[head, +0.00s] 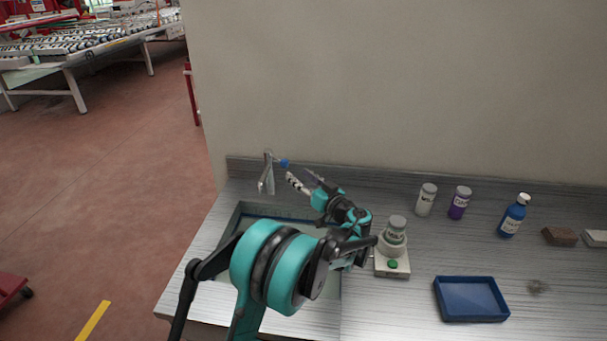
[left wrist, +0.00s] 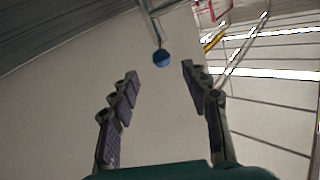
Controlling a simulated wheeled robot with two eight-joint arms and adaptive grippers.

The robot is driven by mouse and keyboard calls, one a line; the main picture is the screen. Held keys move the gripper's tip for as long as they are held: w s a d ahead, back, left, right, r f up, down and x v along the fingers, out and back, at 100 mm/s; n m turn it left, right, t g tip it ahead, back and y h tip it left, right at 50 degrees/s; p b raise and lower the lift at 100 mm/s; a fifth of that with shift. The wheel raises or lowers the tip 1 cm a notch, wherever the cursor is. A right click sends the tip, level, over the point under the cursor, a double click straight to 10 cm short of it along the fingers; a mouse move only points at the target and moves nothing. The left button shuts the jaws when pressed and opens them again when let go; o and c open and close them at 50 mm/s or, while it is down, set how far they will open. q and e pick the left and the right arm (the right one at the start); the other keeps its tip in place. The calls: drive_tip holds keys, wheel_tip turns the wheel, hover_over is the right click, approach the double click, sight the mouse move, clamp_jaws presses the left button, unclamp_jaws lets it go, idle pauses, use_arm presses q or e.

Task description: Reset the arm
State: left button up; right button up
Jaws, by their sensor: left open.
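My left arm reaches over the sink from the bottom of the head view. Its left gripper (head: 305,181) is near the back of the counter, just right of the metal faucet (head: 267,172). In the left wrist view the two fingers of the left gripper (left wrist: 160,75) stand wide apart with nothing between them. The faucet's blue knob (head: 284,163) lies beyond the fingertips and also shows in the left wrist view (left wrist: 162,58). I cannot tell the exact gap to it. My right gripper is not in view.
The sink (head: 234,222) is partly hidden.

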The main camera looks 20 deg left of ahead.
use_arm(q)
drive_tip(key=s+m+g+h, duration=0.2)
drive_tip(key=s+m+h, duration=0.4)
drive_tip(key=s, duration=1.1)
drive_tip(key=s+d+f+m+h, duration=0.1)
drive_tip(key=s+d+f+h, duration=0.2)
drive_tip(key=s+d, duration=0.3)
drive_tip(key=s+d+f+m+h, duration=0.2)
drive_tip(key=s+d+f+h, duration=0.2)
drive_tip(key=s, duration=0.9)
drive_tip(key=d+h, duration=0.2)
drive_tip(key=shift+s+d+f, duration=0.15)
drive_tip(key=shift+d+f, duration=0.1)
drive_tip(key=shift+d, duration=0.05)
drive_tip(key=shift+m, duration=0.3)
